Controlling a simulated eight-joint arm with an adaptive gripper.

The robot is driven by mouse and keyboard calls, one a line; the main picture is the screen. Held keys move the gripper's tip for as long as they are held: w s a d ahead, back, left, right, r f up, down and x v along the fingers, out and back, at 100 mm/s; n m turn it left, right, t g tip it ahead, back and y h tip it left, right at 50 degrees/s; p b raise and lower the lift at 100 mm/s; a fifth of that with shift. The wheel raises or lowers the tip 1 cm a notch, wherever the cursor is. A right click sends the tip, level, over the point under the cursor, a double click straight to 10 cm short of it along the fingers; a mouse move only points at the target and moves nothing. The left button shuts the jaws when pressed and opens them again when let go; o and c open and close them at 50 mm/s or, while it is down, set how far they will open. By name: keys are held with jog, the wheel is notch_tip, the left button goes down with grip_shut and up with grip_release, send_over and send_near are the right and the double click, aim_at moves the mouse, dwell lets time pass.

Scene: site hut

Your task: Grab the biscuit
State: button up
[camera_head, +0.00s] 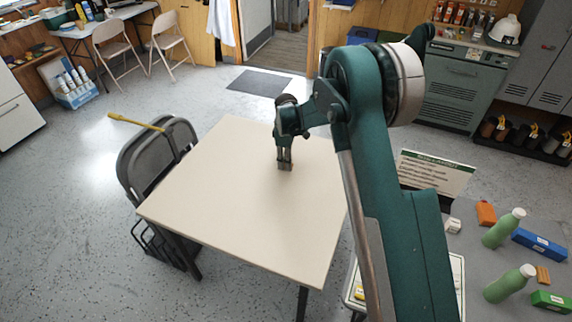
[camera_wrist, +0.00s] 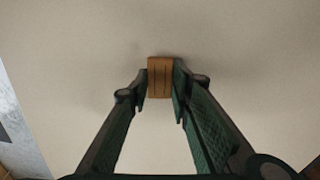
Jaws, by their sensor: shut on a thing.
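The biscuit (camera_wrist: 159,78) is a small, brown-orange block with dark lines across it. In the wrist view it sits between the two green fingertips of my gripper, which are closed against its sides. In the head view my gripper (camera_head: 285,166) points down at the far half of the pale table (camera_head: 232,205), with its tips at or just above the tabletop. There the biscuit is mostly hidden by the fingers. I cannot tell whether it touches the table.
The pale tabletop is otherwise bare. Dark folding chairs (camera_head: 150,155) with a yellow-handled tool stand at its left edge. At lower right, a grey table (camera_head: 480,245) holds green bottles (camera_head: 504,228), a blue box (camera_head: 540,244), a green box (camera_head: 551,301) and a small orange block (camera_head: 543,275).

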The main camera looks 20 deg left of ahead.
notch_tip(320, 180, up, 10)
jog(key=p, duration=0.1)
dwell(0.6)
